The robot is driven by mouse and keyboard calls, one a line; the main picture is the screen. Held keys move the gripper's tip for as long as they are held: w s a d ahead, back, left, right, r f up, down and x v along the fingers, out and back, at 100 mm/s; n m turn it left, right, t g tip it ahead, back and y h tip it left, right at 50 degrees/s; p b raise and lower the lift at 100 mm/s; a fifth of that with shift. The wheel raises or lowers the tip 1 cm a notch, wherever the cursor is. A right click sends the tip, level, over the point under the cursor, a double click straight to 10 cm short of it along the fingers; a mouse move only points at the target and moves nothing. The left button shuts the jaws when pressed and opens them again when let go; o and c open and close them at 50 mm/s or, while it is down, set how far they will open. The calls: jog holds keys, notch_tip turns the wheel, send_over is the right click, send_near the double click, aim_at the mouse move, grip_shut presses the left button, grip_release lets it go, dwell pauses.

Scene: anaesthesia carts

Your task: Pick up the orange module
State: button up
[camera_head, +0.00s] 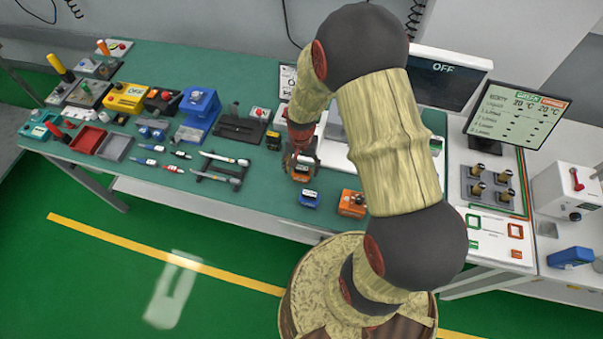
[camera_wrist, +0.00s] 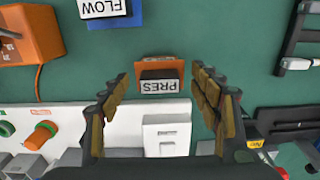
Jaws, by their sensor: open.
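The orange module (camera_wrist: 174,64) lies on the green bench top, with a dark label block reading PRES that is upside down in the wrist view. In the head view the orange module (camera_head: 300,177) is partly hidden under my gripper (camera_head: 301,160). In the wrist view my gripper (camera_wrist: 160,74) is open, with one finger on each side of the module and a gap left and right of it. I cannot tell how far down the fingertips are beside it.
A blue FLOW module (camera_head: 310,198) and an orange box with a knob (camera_head: 352,204) stand close by, nearer the bench's front edge. A white panel (camera_wrist: 110,128) with knobs shows low in the wrist view.

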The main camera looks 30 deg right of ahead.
jog(key=shift+s+f, duration=0.1)
jog(key=shift+s, duration=0.05)
jog(key=c, duration=1.2)
